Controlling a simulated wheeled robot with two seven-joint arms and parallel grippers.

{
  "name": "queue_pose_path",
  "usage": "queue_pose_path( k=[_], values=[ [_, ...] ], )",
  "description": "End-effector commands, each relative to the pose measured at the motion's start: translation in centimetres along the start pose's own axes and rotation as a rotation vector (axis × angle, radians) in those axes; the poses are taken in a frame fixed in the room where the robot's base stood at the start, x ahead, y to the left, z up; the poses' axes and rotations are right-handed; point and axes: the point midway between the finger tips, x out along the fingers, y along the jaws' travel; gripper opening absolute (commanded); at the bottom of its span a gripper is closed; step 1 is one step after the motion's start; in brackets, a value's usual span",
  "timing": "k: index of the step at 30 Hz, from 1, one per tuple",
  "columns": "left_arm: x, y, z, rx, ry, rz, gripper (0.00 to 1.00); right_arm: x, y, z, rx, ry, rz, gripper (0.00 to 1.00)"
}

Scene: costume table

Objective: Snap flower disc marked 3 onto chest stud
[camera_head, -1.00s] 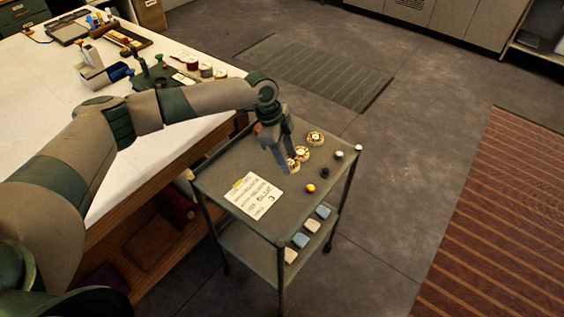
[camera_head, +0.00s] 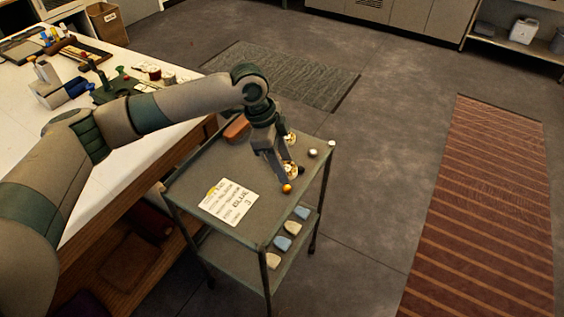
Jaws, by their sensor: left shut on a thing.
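My left gripper (camera_head: 283,176) hangs over the far right part of a grey-green cart top, its fingers pointing down. It is shut on a gold-and-white flower disc (camera_head: 291,168), which shows at the fingers and is partly hidden by them. Another flower disc (camera_head: 290,138) lies on the cart behind the gripper, partly covered. The marks on the discs are too small to read. No chest stud can be made out. My right gripper is not in view.
The cart top (camera_head: 200,178) also bears a printed card (camera_head: 230,203), a gold ball (camera_head: 287,188), pale balls (camera_head: 313,153) and a rust-brown piece (camera_head: 237,129). Blue and cream pieces (camera_head: 282,243) lie on its lower shelf. A cluttered white table (camera_head: 120,165) stands left.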

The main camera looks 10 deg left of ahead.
Motion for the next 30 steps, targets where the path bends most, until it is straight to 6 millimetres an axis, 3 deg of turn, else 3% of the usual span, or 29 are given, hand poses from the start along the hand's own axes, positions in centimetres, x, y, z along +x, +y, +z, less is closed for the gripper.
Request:
queue_pose_path(
  k=[3, 4, 6, 19, 30],
  values=[
    [0.0, 0.0, 0.0, 0.0, 0.0, 0.0, 0.22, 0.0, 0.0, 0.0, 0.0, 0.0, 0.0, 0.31],
    [0.0, 0.0, 0.0, 0.0, 0.0, 0.0, 0.41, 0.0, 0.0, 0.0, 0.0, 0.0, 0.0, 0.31],
    [0.0, 0.0, 0.0, 0.0, 0.0, 0.0, 0.24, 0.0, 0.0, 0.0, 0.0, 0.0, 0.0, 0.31],
    [-0.8, 0.4, 0.6, -0.099, 0.001, -0.032, 0.24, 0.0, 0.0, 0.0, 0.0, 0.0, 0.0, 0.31],
    [-4.5, 1.9, 2.9, -0.553, 0.001, -0.175, 0.24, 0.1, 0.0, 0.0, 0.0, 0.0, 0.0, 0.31]
  ],
)
